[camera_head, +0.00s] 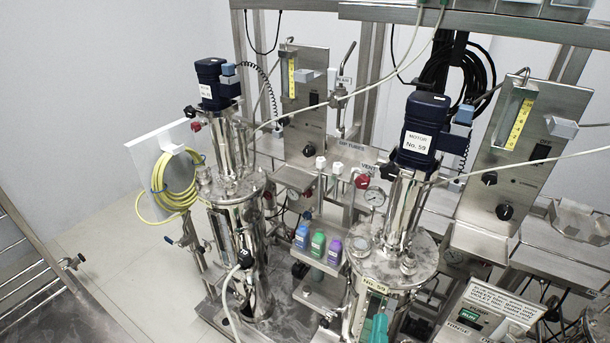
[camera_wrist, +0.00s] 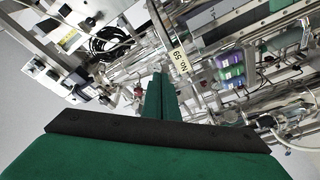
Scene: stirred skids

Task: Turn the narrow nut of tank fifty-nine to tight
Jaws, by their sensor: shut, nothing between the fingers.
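I cannot make out which fitting is the narrow nut. My gripper (camera_wrist: 160,92) has green fingers, shut and empty, pointing towards the tank near the label.
A second tank (camera_head: 235,190) with its own motor stands to the left. Blue, green and purple bottles (camera_head: 318,243) sit between the tanks. A box with a green display (camera_head: 485,318) stands at lower right. Hoses and cables cross above. Floor (camera_head: 110,255) is clear at left.

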